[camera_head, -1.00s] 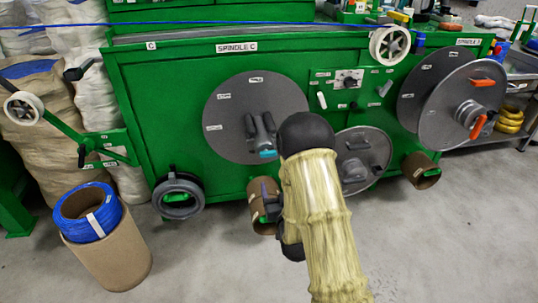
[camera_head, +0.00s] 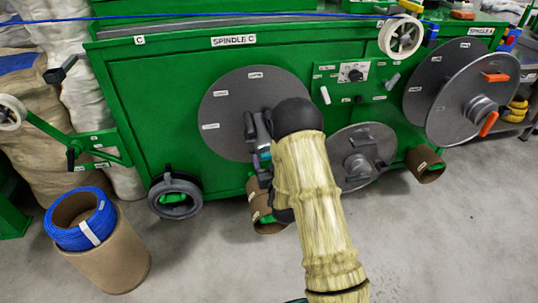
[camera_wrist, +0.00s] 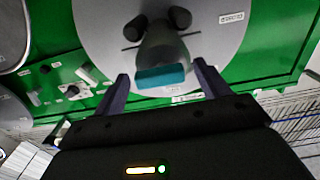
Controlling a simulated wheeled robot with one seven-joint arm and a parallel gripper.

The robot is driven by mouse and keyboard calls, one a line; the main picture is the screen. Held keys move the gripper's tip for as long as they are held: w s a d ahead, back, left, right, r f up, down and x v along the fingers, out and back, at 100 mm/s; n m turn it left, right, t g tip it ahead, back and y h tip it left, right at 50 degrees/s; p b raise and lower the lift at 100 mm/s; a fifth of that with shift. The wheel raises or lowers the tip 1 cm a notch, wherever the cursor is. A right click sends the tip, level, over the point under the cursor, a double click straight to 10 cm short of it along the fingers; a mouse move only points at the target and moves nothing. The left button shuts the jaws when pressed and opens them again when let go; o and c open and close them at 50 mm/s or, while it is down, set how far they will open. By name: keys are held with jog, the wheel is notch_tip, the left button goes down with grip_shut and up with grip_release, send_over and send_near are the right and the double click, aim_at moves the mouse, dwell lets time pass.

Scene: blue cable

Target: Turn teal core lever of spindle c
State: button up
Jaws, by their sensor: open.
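Spindle C is a grey disc (camera_head: 228,110) on the green machine front, under the "SPINDLE C" label (camera_head: 233,40). The teal core lever (camera_head: 264,157) at its hub is mostly hidden by my arm in the head view. In the wrist view the teal lever (camera_wrist: 161,76) lies across the hub (camera_wrist: 163,45), with the disc (camera_wrist: 100,30) behind it. My gripper (camera_wrist: 158,78) is open, with one dark finger on each side of the teal lever. I cannot tell whether either finger touches it.
A lower grey disc (camera_head: 381,140) and a control panel (camera_head: 352,78) are right of my arm. Another spindle disc (camera_head: 465,95) with orange levers is at far right. A blue cable coil (camera_head: 62,238) on a brown drum stands at lower left. Grey floor (camera_head: 430,240) is clear.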

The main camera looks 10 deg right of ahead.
jog(key=c, duration=1)
jog(key=shift+n, duration=0.3)
jog(key=n, duration=1.3)
jog(key=shift+a+r+b, duration=0.15)
jog(key=shift+r+b, duration=0.05)
jog(key=shift+b, duration=0.15)
jog(key=shift+a+n+p, duration=0.1)
jog(key=shift+n+p, duration=0.3)
jog(key=shift+n, duration=1.8)
